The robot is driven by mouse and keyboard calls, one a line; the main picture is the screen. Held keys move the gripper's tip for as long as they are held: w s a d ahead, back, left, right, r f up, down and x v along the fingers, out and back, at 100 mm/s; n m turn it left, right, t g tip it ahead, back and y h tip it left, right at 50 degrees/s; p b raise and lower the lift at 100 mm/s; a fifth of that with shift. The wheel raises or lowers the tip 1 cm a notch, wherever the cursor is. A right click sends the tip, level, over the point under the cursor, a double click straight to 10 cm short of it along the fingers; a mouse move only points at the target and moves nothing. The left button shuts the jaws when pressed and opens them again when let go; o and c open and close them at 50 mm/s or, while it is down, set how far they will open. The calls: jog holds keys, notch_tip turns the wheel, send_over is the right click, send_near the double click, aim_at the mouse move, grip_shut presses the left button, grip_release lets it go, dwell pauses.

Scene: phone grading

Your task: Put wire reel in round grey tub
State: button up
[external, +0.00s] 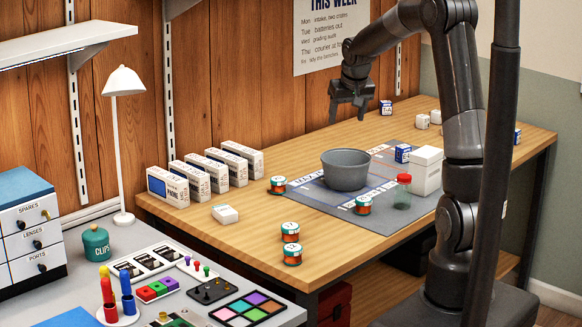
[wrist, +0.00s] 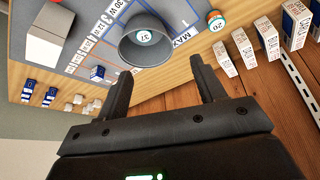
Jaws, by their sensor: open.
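The round grey tub (external: 346,174) stands upright on the grey mat; it also shows in the wrist view (wrist: 165,55). In the wrist view a round item with a white numbered face (wrist: 144,37) lies inside it. Small round reels with teal and orange bands stand on the desk: one left of the tub (external: 277,184), one in front of it (external: 363,205), and two near the front edge (external: 290,232), (external: 292,254). One reel shows beside the tub in the wrist view (wrist: 216,19). My gripper (external: 347,116) is open and empty, above and behind the tub.
A white box (external: 427,170) and a red-capped jar (external: 403,192) stand right of the tub. Several phone boxes (external: 212,172) line the wall side at left. Small boxes (external: 385,107) stand at the back. A grey side table (external: 255,262) with trays is at front left.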

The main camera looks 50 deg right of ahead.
jog(key=s+a+r+n, duration=0.1)
jog(key=s+a+r, duration=0.3)
jog(key=s+a, duration=0.25)
jog(key=s+a+r+n, duration=0.2)
jog(key=s+a+r, duration=0.25)
jog(key=a, duration=0.25)
jog(key=s+a+n+y, duration=0.1)
jog(key=s+a, duration=0.4)
jog(key=s, duration=0.3)
jog(key=s+a+f+n+t+y, duration=0.1)
jog(key=s+a, duration=0.4)
jog(key=s, duration=0.4)
jog(key=shift+s+f+n+t, duration=0.15)
jog(key=shift+f+n+t, duration=0.05)
jog(key=shift+n+t, duration=0.1)
